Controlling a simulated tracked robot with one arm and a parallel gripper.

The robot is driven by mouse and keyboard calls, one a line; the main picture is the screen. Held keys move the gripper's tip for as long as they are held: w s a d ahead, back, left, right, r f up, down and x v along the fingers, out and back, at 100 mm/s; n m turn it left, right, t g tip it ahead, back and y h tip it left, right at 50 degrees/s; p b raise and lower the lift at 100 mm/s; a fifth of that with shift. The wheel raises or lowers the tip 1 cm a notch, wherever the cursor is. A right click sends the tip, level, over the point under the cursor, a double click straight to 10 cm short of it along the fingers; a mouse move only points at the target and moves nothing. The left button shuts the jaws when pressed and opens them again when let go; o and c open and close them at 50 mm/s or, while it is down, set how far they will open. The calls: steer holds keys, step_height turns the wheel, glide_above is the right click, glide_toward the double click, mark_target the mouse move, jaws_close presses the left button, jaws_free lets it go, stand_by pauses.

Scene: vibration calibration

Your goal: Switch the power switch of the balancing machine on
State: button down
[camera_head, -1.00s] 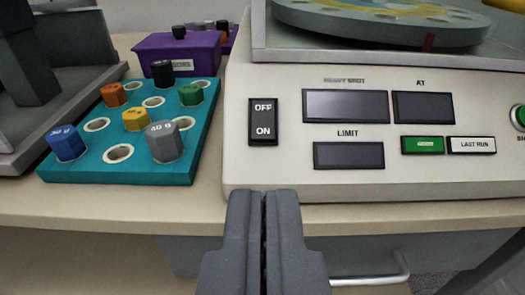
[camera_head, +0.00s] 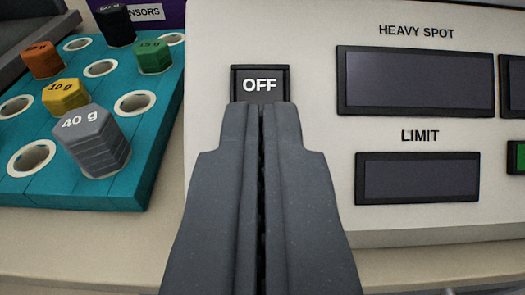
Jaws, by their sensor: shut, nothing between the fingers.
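The power switch (camera_head: 260,84) is a black rocker on the pale front panel of the balancing machine (camera_head: 310,60). Its upper half, marked OFF, shows just above my fingertips. Its lower half is hidden behind my gripper. My gripper (camera_head: 261,108) is shut and empty, its grey fingers pointing at the lower part of the switch. I cannot tell whether the fingertips touch it. The two displays to the right, HEAVY SPOT (camera_head: 428,82) and LIMIT (camera_head: 418,178), are dark.
At the left, a teal tray (camera_head: 120,182) holds several coloured hexagonal weights, among them a grey 40 g weight (camera_head: 92,142) close to the machine's left edge. A purple box (camera_head: 170,14) stands behind it. A green button (camera_head: 519,158) shows at the right edge.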

steer(key=shift+w+f, duration=0.4)
steer(key=shift+f, duration=0.2)
steer(key=shift+a+f, duration=0.1)
steer(key=shift+a, duration=0.15)
steer(key=shift+w+d, duration=0.1)
steer(key=shift+d, duration=0.15)
steer(key=shift+s+r, duration=0.25)
steer(key=s+r+p, duration=0.1)
steer(key=s+p, duration=0.1)
steer(key=s, duration=1)
steer(key=shift+s+d+r+p, duration=0.2)
steer(key=shift+s+p, duration=0.1)
steer(key=shift+p, duration=0.1)
steer(key=shift+f, duration=0.1)
